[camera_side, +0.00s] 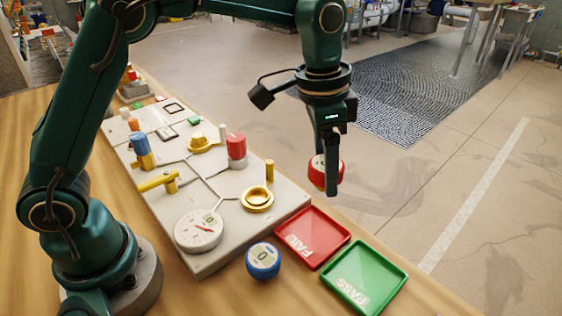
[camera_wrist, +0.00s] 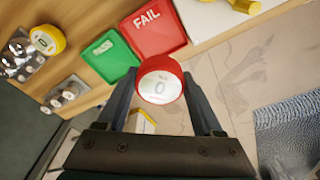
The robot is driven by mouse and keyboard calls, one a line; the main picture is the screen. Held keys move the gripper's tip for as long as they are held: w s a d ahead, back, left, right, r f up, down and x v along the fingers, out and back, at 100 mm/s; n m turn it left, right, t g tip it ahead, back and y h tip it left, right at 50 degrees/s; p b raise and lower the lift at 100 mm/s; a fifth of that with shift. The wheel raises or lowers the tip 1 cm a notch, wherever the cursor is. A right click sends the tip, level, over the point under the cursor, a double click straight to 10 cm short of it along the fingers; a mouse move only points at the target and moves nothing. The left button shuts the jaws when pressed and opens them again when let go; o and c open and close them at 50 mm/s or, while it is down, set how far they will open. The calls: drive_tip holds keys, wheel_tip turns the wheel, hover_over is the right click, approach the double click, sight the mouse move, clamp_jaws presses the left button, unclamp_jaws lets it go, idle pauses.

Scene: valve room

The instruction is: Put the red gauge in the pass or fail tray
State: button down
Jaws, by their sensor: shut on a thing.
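The red gauge (camera_side: 317,172) is held up in the air in my gripper (camera_side: 329,180), which is shut on it. In the wrist view the gauge (camera_wrist: 160,80) sits between the two fingers (camera_wrist: 160,92), its white face showing a 0. The red FAIL tray (camera_side: 307,238) and the green PASS tray (camera_side: 364,278) lie side by side on the wooden table, both empty. The gauge is above and behind the FAIL tray in the side view. The wrist view also shows the FAIL tray (camera_wrist: 170,35) and the PASS tray (camera_wrist: 103,62).
A blue gauge (camera_side: 263,261) stands on the table left of the trays. A pale panel (camera_side: 215,259) carries a white dial (camera_side: 198,231), a yellow ring (camera_side: 257,199) and several knobs. A yellow gauge (camera_wrist: 47,39) shows in the wrist view. The table edge is close behind the trays.

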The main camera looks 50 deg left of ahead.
drive_tip(key=d+f, duration=0.2)
drive_tip(key=d, duration=0.2)
drive_tip(key=s+d+f, duration=0.1)
drive_tip(key=d+f, duration=0.1)
drive_tip(key=d, duration=0.2)
drive_tip(key=s+d+f, duration=0.1)
drive_tip(key=d+f, duration=0.2)
drive_tip(key=shift+d, duration=0.4)
drive_tip(key=shift+w+f, duration=0.1)
drive_tip(key=shift+f, duration=1.9)
drive_tip(key=shift+c, duration=0.2)
unclamp_jaws()
drive_tip(key=shift+f, duration=0.15)
